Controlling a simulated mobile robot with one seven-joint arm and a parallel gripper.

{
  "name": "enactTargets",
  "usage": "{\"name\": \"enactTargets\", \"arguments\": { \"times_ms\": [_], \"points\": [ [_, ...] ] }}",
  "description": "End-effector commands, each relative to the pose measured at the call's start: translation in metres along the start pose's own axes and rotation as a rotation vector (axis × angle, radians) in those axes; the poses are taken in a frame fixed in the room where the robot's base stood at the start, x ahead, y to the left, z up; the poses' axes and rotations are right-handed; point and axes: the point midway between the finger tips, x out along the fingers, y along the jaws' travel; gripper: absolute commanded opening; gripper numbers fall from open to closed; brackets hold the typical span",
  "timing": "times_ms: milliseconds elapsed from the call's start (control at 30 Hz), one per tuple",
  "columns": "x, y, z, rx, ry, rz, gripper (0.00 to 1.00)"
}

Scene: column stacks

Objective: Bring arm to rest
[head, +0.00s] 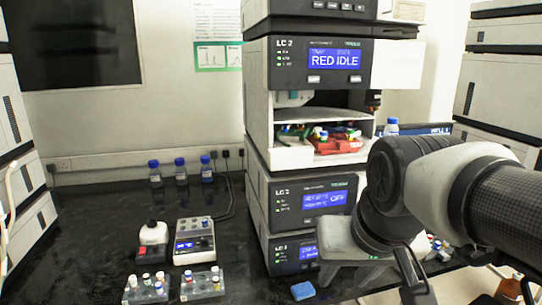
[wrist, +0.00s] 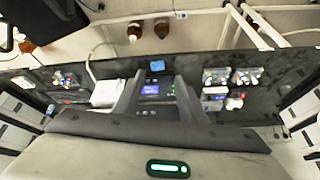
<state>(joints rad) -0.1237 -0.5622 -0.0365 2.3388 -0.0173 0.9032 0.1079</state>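My arm (head: 440,195) enters the head view from the right, with a grey and black wrist joint in front of the column stack. My gripper (head: 372,285) hangs at its end, low and right of the stack, partly cut off by the lower frame edge. In the wrist view, the two fingers of my gripper (wrist: 157,88) stand well apart with nothing held between them. The bench shows beyond them.
The column stack (head: 257,140) has an open compartment with a red tray (head: 335,146). Vial racks (head: 202,287), a small grey device (head: 194,242), blue-capped bottles (head: 181,172) and a blue block (head: 303,291) stand on the black bench (head: 85,225). Bench is clear at left.

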Motion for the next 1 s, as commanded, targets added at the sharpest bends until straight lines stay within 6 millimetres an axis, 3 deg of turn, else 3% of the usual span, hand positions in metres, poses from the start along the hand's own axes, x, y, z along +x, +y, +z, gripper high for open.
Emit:
{"name": "enactTargets", "arguments": {
  "times_ms": [233,300,467,800,1000],
  "points": [
    [-0.003,0.027,0.059,-0.021,0.038,0.051,0.38],
    [-0.028,0.024,0.042,-0.025,0.034,0.046,0.38],
    [-0.058,0.021,0.027,-0.025,0.032,0.046,0.38],
    [-0.139,0.017,-0.013,-0.024,0.032,0.045,0.38],
    [-0.152,0.016,-0.020,-0.024,0.032,0.045,0.38]
  ]
}}
